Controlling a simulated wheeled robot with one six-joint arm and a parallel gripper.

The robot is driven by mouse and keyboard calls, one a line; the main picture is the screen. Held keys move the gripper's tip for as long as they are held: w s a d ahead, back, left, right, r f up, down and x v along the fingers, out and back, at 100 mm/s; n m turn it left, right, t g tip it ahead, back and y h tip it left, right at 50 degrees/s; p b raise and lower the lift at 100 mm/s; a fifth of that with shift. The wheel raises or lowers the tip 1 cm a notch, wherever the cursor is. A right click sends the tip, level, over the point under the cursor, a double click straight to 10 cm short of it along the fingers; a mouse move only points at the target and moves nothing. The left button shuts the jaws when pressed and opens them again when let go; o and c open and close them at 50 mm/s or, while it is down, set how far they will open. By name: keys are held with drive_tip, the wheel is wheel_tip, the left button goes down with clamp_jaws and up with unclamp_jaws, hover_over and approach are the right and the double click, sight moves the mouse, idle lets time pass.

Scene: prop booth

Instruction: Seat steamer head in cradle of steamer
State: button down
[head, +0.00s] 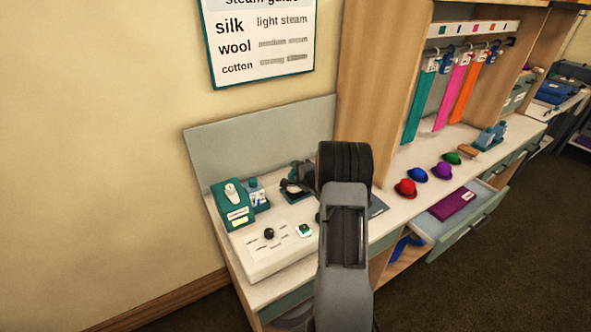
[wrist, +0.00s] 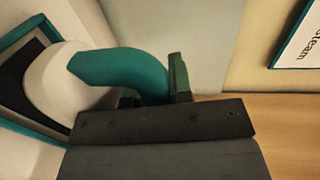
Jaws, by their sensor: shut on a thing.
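In the wrist view my gripper (wrist: 155,100) is shut on the teal curved handle (wrist: 118,66) of the steamer head. The head's pale rounded body (wrist: 72,82) lies to the left of the jaws. A dark strip and teal edges show beyond it; I cannot tell where the head ends and other parts begin. In the head view a teal unit with a white top (head: 226,208), apparently the steamer, stands at the left of the counter. My arm hides much of the gripper area there. I cannot make out the cradle clearly.
A white control box (head: 272,246) with a dark knob fills the counter front. A small bottle (head: 257,194) stands beside the teal unit. A grey backboard (head: 255,142) rises behind. Several hats, including a red one (head: 405,188), and an open drawer (head: 470,230) lie right of my arm.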

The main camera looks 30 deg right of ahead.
drive_tip(key=shift+f, duration=0.25)
drive_tip(key=shift+f+b, duration=0.4)
drive_tip(key=shift+b, duration=0.1)
drive_tip(key=shift+f+b, duration=0.4)
drive_tip(key=shift+f, duration=0.15)
idle(0.4)
drive_tip(key=shift+f, duration=0.25)
idle(0.3)
drive_tip(key=c, duration=0.9)
unclamp_jaws()
drive_tip(key=shift+c, duration=0.2)
drive_tip(key=shift+f, duration=0.1)
drive_tip(key=shift+s, duration=0.1)
drive_tip(key=s, duration=0.4)
drive_tip(key=s+r+b, duration=0.1)
drive_tip(key=s, duration=0.4)
drive_tip(key=s+r+b, duration=0.1)
drive_tip(key=s, duration=0.3)
drive_tip(key=shift+s+a, duration=0.25)
drive_tip(key=shift+a, duration=0.05)
